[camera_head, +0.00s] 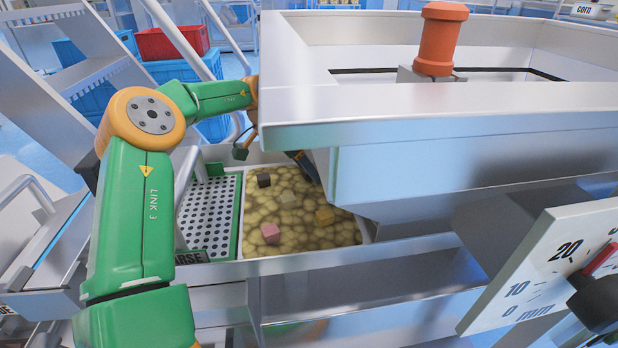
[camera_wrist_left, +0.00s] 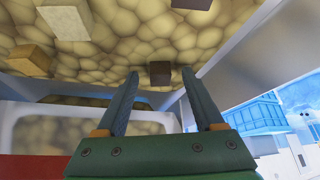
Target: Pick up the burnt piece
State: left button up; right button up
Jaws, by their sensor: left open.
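A dark, nearly black cube (camera_head: 264,180) lies on the yellowish lumpy bed (camera_head: 252,212) and looks like the burnt piece. My left gripper (camera_head: 307,167) reaches in over the back of the bed, partly hidden by the metal hood. In the left wrist view, its two fingers (camera_wrist_left: 161,85) are apart and empty. A dark brown cube (camera_wrist_left: 159,72) shows just beyond and between the fingertips. Another dark piece is cut off at the top edge there (camera_wrist_left: 190,4). I cannot tell which of these matches the dark cube in the head view. My right gripper is not in view.
A pale cube (camera_head: 288,199), a pink cube (camera_head: 270,232) and a tan cube (camera_head: 324,216) lie on the bed. A perforated tray (camera_head: 209,215) is at its left. The metal hood (camera_head: 440,130) overhangs its right and back.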

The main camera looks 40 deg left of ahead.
pick_arm(q)
grip_shut()
jog(key=shift+r, duration=0.15)
dwell(0.4)
